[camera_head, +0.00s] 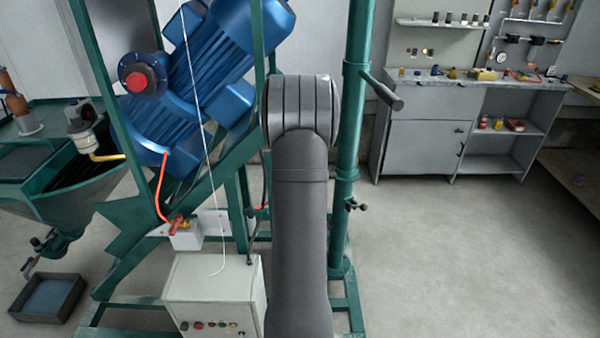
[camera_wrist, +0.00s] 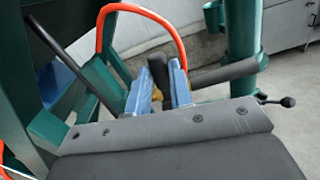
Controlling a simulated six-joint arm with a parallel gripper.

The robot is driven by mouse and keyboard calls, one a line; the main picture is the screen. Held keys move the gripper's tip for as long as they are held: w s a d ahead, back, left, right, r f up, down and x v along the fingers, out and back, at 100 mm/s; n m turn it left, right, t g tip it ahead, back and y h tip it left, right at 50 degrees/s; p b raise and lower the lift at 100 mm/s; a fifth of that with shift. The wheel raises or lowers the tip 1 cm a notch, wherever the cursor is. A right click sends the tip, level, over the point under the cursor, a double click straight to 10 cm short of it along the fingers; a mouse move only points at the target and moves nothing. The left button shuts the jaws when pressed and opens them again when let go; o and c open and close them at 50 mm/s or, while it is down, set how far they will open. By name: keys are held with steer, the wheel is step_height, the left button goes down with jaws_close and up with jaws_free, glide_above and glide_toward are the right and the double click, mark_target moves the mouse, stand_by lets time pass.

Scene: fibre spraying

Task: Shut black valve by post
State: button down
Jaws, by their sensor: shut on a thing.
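In the wrist view my gripper (camera_wrist: 160,92) has two blue fingers close together, pointing away from the camera. They are shut on a black handle (camera_wrist: 158,70), which sticks up between them. The handle appears to be that of the black valve; its body is hidden behind the fingers. A dark grey bar (camera_wrist: 225,73) shows just right of the fingers, towards the green post (camera_wrist: 242,45). A small black knobbed lever (camera_wrist: 275,100) sits low beside the post; it also shows in the head view (camera_head: 357,204). In the head view my arm hides the gripper and the held handle.
An orange hose (camera_wrist: 143,10) arches close behind the fingers. The green post (camera_head: 352,140) has a dark bar (camera_head: 382,92) sticking out. A white control box (camera_head: 213,292) stands left of my arm, below the blue motor (camera_head: 205,75). The floor to the right is clear.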

steer(key=c, duration=1.3)
jaws_free()
steer(key=shift+s, duration=0.1)
steer(key=s, duration=1.7)
steer(key=shift+s, duration=0.15)
